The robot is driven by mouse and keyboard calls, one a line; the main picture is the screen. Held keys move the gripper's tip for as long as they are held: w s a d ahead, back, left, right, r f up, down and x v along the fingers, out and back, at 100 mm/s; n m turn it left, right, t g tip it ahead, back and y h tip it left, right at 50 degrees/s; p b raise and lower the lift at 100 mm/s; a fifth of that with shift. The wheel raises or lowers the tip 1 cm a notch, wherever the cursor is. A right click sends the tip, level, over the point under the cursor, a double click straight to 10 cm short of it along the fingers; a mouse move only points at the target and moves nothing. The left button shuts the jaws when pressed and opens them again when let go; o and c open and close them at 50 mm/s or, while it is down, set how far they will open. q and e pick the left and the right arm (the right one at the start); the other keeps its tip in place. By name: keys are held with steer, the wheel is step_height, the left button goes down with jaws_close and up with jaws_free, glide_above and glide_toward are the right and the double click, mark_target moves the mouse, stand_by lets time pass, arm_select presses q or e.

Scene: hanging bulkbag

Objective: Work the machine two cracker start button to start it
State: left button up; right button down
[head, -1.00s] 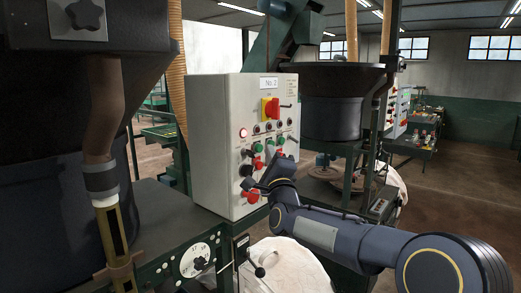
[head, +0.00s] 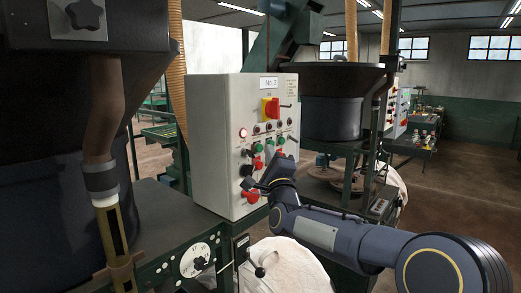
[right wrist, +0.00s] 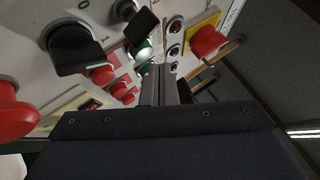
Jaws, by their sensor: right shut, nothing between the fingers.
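The machine two control box (head: 225,150) is a pale cabinet labelled "No. 2" in the head view. Its front carries green and red push buttons, black knobs and a lit red lamp (head: 243,132). My right gripper (right wrist: 160,72) is shut and empty, its fingertips at the panel close to green buttons (right wrist: 142,51) in the right wrist view. One green button looks bright. I cannot tell whether the tips touch a button. The button labels are too small to read, so I cannot tell which is the cracker start. My left gripper is not in view.
A red knob on a yellow plate (right wrist: 208,40) and a black selector knob (right wrist: 72,45) stick out near my right gripper. A large red button (right wrist: 15,108) is at left.

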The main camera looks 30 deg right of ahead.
steer(key=shift+w+a+b, duration=0.15)
steer(key=shift+w+b, duration=0.25)
steer(key=shift+w+a, duration=0.1)
steer(key=shift+w, duration=0.3)
stand_by(0.7)
steer(key=shift+s+d+b, duration=0.2)
steer(key=shift+s+b, duration=0.6)
steer(key=shift+b, duration=0.4)
